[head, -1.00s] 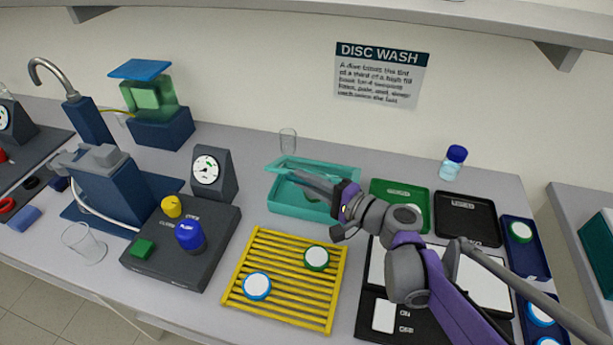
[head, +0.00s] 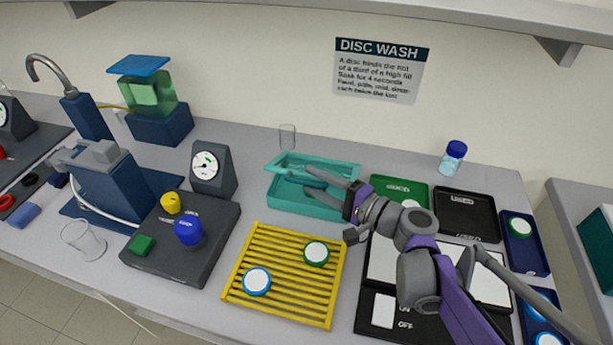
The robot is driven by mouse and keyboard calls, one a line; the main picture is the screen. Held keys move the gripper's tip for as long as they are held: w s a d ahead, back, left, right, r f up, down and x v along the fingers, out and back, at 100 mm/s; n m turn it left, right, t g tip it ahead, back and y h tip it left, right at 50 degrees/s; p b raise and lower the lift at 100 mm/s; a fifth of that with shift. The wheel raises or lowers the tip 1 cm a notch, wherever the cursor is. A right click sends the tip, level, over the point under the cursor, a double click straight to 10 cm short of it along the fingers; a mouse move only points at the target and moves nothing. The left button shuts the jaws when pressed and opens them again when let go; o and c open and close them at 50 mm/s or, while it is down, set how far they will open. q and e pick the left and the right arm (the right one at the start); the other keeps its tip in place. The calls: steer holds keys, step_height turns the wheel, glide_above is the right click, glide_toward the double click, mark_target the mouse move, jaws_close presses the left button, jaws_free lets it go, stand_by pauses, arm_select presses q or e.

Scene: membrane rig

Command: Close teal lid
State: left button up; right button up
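The teal box (head: 312,207) stands near the middle of the bench, towards the back. Its teal lid (head: 277,163) shows at the box's back left, raised and tilted. My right gripper (head: 308,180) reaches in from the right over the box, its grey fingers close to the lid's right part. Whether the fingers touch the lid, and whether they are open or shut, I cannot tell. My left gripper is not in view.
A yellow rack (head: 286,276) with two discs lies in front of the box. A gauge (head: 212,170) stands to its left and an empty glass (head: 287,136) behind it. A green tray (head: 401,191) and a black tray (head: 468,215) are to the right.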

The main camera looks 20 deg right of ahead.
steer(key=v, duration=0.7)
steer(key=shift+s+d, duration=0.2)
steer(key=shift+s, duration=0.2)
